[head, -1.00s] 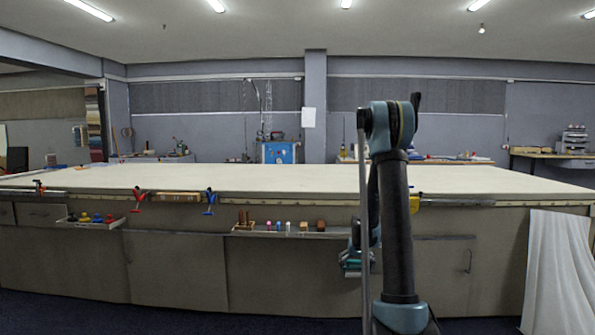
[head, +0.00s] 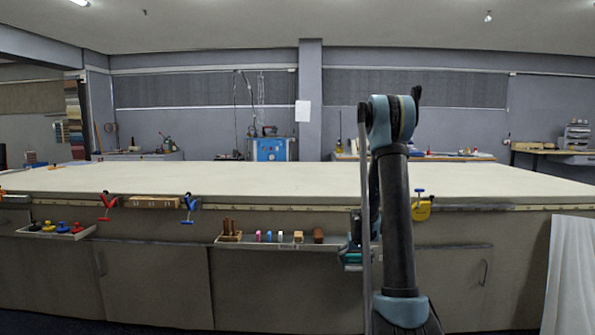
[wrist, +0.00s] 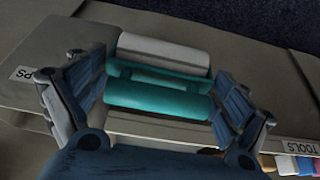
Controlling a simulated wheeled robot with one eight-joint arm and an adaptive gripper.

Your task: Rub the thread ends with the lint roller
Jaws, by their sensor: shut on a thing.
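My gripper (wrist: 160,78) is shut on the lint roller, with a ribbed finger at each end of its teal handle (wrist: 158,101). The roller's pale grey-white cylinder (wrist: 160,52) lies beyond the handle in the wrist view, clear of the fingers. In the head view my gripper (head: 352,252) hangs low beside my arm, in front of the table's side; the teal part of the roller shows only partly there. The long table (head: 280,178) has a pale cloth top. I cannot make out any thread ends on it.
A ledge on the table's side holds a brown block (head: 318,236) and small coloured pieces. A tray (head: 83,234) with coloured knobs is at left. White cloth (head: 574,275) hangs at right.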

